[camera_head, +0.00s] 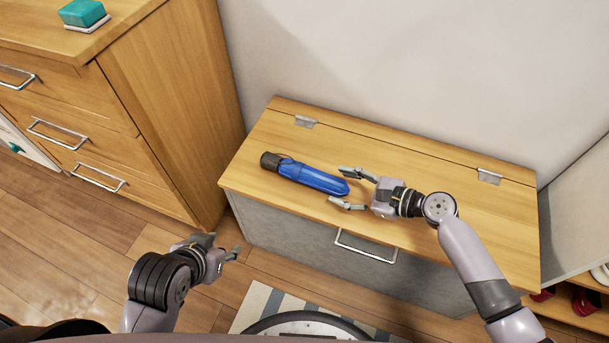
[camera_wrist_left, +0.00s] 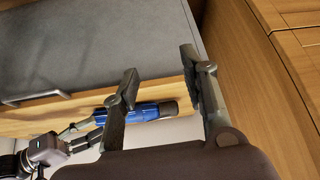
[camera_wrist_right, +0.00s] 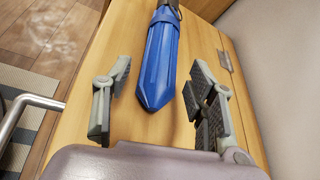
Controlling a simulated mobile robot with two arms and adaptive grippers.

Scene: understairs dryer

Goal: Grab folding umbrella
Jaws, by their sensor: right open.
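The folding umbrella (camera_head: 312,177) is blue with a dark handle and lies on the wooden lid of a chest (camera_head: 420,165). Its handle points left and its blue end points right, toward my right gripper (camera_head: 350,189). In the right wrist view the umbrella's blue end (camera_wrist_right: 158,70) lies just ahead of the open fingers (camera_wrist_right: 160,105), roughly in line with the gap between them. The right gripper is empty. My left gripper (camera_head: 222,247) is in front of the chest, low and apart from the umbrella. In the left wrist view its fingers (camera_wrist_left: 160,85) are spread with nothing between them.
A wooden drawer cabinet (camera_head: 165,95) stands to the left, with a teal block (camera_head: 82,12) on top. The chest has a metal front handle (camera_head: 365,248). A wall rises behind it. A striped mat (camera_head: 262,305) lies on the floor. Shoes (camera_head: 585,300) sit at the right.

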